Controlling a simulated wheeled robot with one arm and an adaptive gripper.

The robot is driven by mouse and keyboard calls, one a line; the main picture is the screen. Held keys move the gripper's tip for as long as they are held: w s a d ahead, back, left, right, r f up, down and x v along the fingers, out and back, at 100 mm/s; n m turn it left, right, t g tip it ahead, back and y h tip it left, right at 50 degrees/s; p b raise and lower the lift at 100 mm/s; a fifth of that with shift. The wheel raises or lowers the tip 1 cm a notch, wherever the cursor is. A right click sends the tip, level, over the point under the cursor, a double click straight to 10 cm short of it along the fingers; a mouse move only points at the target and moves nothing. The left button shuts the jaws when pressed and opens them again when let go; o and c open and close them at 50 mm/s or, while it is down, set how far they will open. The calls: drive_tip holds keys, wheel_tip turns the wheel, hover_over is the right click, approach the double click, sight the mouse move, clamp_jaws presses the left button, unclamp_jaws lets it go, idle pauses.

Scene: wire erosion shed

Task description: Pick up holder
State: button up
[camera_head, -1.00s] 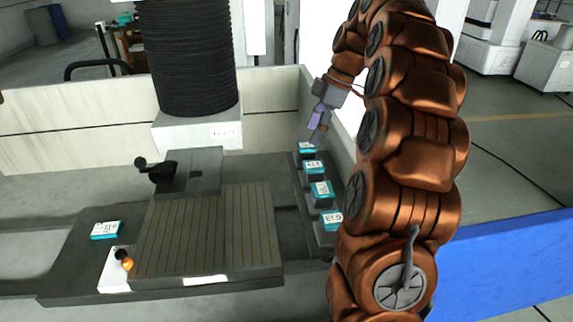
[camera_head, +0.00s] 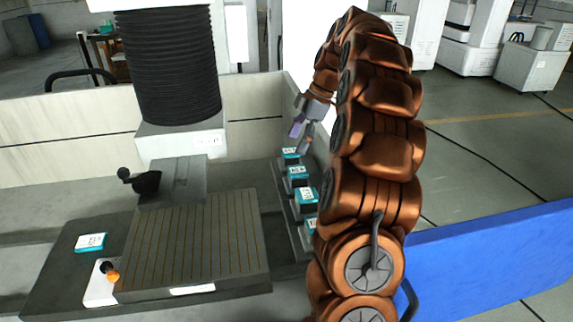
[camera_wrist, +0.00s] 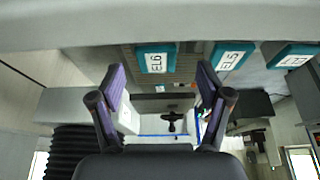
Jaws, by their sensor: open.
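Several teal holders with white labels stand in a row on a dark rack at the right of the machine table: a far one (camera_head: 290,153), a second (camera_head: 297,174), a third (camera_head: 306,197) and a near one (camera_head: 310,224) partly hidden by my arm. In the wrist view, holders labelled EL6 (camera_wrist: 155,59) and EL5 (camera_wrist: 230,56) are near the top, with another (camera_wrist: 292,56) cut by the right side. My gripper (camera_head: 302,136) is above and beside the far end of the row. Its purple-padded fingers (camera_wrist: 161,82) are apart, with no holder between them.
A grooved plate (camera_head: 195,245) fills the middle of the machine table. A black ribbed column (camera_head: 170,65) hangs above it. A separate teal-and-white block (camera_head: 90,242) lies at the left. A pale wall (camera_head: 255,115) runs behind, and a blue panel (camera_head: 490,250) is at the right.

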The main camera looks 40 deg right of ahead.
sight(291, 150)
drive_tip(key=shift+w+a+f+p, duration=0.25)
drive_tip(key=shift+f+p, duration=0.3)
drive_tip(key=shift+p, duration=0.1)
drive_tip(key=shift+p+x, duration=0.8)
drive_tip(key=shift+x, duration=1.05)
drive_tip(key=shift+w, duration=0.2)
drive_tip(key=shift+c, duration=0.2)
clamp_jaws()
